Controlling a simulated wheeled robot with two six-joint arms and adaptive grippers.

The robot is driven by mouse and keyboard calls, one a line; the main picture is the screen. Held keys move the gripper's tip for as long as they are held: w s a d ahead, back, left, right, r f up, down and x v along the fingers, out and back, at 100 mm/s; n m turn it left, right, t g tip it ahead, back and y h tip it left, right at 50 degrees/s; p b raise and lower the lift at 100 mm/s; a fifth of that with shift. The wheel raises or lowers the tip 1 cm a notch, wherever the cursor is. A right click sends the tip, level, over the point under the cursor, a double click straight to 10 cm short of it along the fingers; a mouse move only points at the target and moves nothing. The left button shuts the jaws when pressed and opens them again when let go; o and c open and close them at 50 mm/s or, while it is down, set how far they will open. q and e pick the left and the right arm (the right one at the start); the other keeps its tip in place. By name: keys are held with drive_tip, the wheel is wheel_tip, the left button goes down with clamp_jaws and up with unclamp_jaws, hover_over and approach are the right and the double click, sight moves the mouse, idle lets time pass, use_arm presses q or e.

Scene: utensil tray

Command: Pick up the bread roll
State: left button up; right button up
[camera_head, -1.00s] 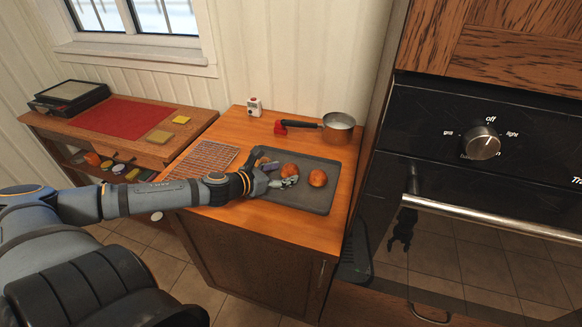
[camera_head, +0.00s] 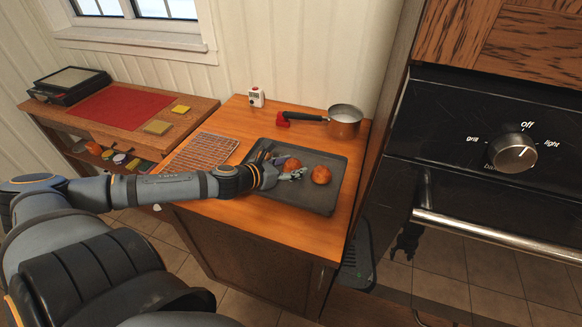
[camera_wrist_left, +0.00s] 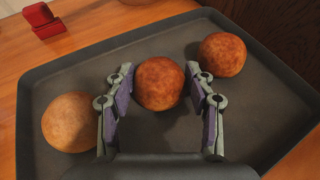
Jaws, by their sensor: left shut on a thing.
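Three round brown bread rolls lie on a dark grey baking tray (camera_head: 315,203). My left gripper (camera_wrist_left: 160,78) is shut on the middle bread roll (camera_wrist_left: 158,84), with one finger on each side of it. This roll also shows beside the gripper in the head view (camera_head: 292,163). A paler roll (camera_wrist_left: 74,121) lies left of the fingers in the wrist view. A darker roll (camera_wrist_left: 222,54) lies to the right and is apart from the gripper. In the head view one roll (camera_head: 321,175) sits clear at the right, and the arm mostly hides another. My right gripper is not in view.
A saucepan (camera_head: 345,122) with a dark handle and a red block (camera_head: 283,119) stand behind the tray. A wire rack (camera_head: 202,151) lies to its left, and a white timer (camera_head: 256,97) stands at the back. The oven (camera_head: 480,190) is close on the right.

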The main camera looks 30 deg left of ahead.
sight(291, 162)
use_arm(q)
drive_tip(key=shift+r, duration=0.1)
drive_tip(key=shift+a+r+p, duration=0.1)
drive_tip(key=shift+r+p, duration=0.25)
drive_tip(key=shift+p, duration=0.2)
wheel_tip(291, 162, up, 3)
drive_tip(key=p, duration=0.3)
drive_tip(key=shift+w, duration=0.1)
drive_tip(key=s+d+r+p, duration=0.3)
drive_tip(key=d+r+p, duration=0.1)
drive_tip(key=r+p, duration=0.3)
drive_tip(key=shift+s+p, duration=0.4)
drive_tip(key=shift+p, duration=0.05)
drive_tip(key=s+d, duration=0.2)
drive_tip(key=s+d+r, duration=0.1)
drive_tip(key=s+d, duration=0.1)
drive_tip(key=d, duration=0.1)
drive_tip(key=shift+s+d+r+b, duration=0.2)
drive_tip(key=shift+s+b, duration=0.1)
drive_tip(key=shift+s, duration=0.1)
drive_tip(key=shift+s+d+r, duration=0.3)
drive_tip(key=shift+s+d, duration=0.2)
drive_tip(key=shift+d, duration=0.05)
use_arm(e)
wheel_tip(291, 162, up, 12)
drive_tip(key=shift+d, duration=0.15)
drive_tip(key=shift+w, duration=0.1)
